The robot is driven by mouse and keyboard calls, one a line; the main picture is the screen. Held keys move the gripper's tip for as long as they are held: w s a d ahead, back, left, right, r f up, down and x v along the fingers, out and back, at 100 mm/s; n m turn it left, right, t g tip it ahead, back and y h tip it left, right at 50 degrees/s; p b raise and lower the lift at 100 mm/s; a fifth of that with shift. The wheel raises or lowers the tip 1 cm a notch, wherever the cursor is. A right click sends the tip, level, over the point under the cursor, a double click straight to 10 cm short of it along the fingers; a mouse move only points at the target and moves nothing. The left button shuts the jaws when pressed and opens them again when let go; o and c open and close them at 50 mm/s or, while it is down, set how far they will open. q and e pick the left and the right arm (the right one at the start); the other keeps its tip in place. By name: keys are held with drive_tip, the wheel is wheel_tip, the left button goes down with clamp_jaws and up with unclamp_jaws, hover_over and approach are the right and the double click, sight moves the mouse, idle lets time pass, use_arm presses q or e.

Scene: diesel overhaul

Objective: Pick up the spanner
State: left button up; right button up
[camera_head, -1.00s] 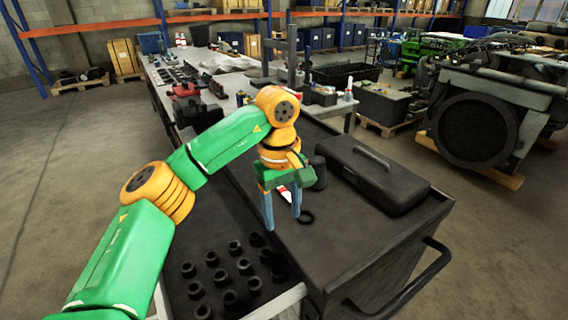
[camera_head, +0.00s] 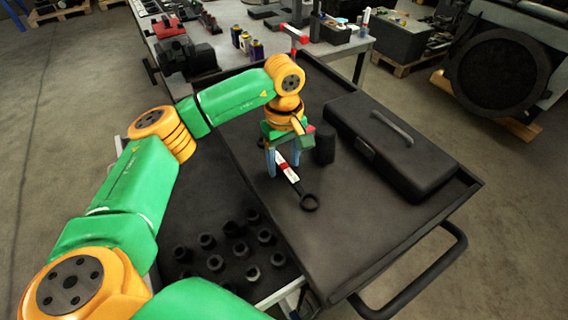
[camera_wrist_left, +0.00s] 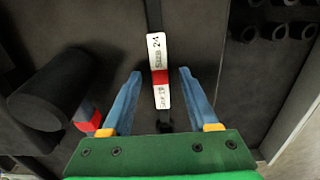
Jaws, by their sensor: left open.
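The spanner (camera_head: 295,182) lies on the dark top of the tool cart, with a black ring end and a white and red label on its shaft. In the left wrist view the label of the spanner (camera_wrist_left: 159,70) reads "24" and runs lengthwise between the blue fingers. My left gripper (camera_head: 283,173) is open above the spanner, its fingers on either side of the shaft. In the left wrist view the gripper (camera_wrist_left: 157,72) shows no contact with it. The spanner's far end is hidden behind the gripper in the head view. My right gripper is not in view.
A black cylinder (camera_head: 324,144) stands close beside the left gripper. A black toolbox (camera_head: 390,150) lies on the cart behind it. Several black sockets (camera_head: 232,229) stand on the lower tray at the left. The cart's front top surface (camera_head: 345,235) is clear.

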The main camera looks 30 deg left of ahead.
use_arm(q)
drive_tip(key=shift+s+d+r, duration=0.1)
drive_tip(key=shift+s+d, duration=0.05)
clamp_jaws()
idle(1.1)
